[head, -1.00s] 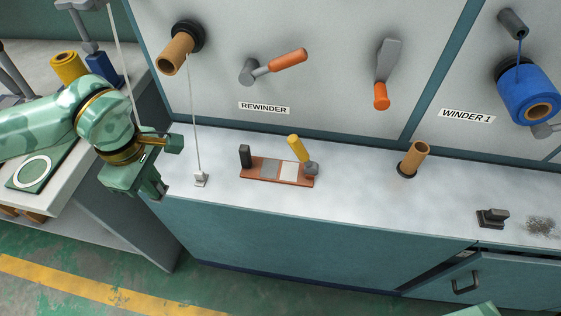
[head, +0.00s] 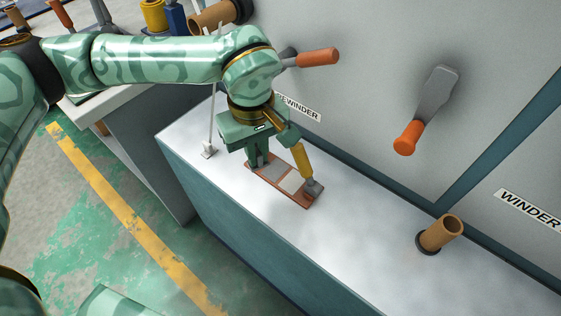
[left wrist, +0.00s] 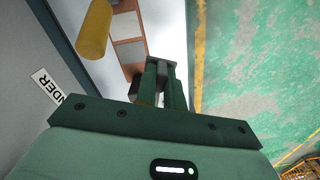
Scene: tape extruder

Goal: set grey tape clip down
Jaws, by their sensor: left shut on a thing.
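My left gripper (head: 258,162) points down at the left end of a brown tray (head: 309,203) with a grey and a pale patch. It is shut on the grey tape clip, which is mostly hidden between the fingers. In the left wrist view the closed fingers (left wrist: 161,75) are beside the tray's near end, with a little grey showing between them. I cannot tell whether the clip touches the surface. My right gripper is not in view.
A cord ends at a small grey block (head: 208,150) on the counter. An orange-brown tube (head: 441,232) stands farther right. The counter between is clear.

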